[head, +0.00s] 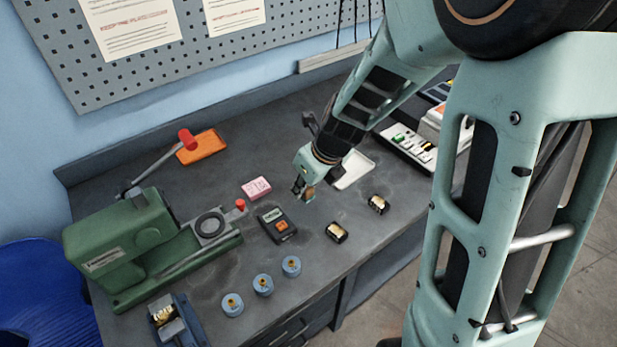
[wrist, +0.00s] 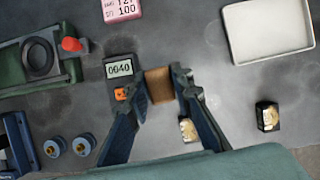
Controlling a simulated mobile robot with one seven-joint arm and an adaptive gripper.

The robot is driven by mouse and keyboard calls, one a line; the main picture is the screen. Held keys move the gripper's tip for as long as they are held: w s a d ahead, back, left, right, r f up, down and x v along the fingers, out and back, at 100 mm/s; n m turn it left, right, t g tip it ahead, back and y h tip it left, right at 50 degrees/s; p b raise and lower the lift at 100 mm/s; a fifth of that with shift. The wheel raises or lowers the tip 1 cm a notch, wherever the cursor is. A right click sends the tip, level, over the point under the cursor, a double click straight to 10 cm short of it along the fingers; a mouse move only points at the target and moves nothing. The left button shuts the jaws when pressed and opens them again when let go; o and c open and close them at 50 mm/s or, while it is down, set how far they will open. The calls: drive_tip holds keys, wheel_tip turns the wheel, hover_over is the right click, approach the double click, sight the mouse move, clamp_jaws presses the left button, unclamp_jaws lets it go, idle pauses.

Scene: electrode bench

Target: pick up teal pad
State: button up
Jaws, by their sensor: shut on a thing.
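My gripper (head: 303,192) is above the middle of the bench. In the wrist view my gripper (wrist: 160,84) has its two dark fingers closed on a small brown block (wrist: 159,86). The block looks plain brown, with no teal on the side I see. I cannot make out a separate teal pad in either view. The held block appears to be above the bench, but its exact height is unclear.
A green machine (head: 125,240) with a red-knobbed lever stands left. Three blue discs (head: 263,284) sit at the front. Two black-and-gold blocks (head: 337,232) (head: 378,204) lie right of the meter.

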drive_tip(key=s+a+r+p, duration=0.3)
drive_tip(key=s+r+p, duration=0.2)
drive_tip(key=s, duration=0.4)
drive_tip(key=shift+a, duration=0.35)
drive_tip(key=o, duration=0.3)
drive_tip(key=shift+c, duration=1.3)
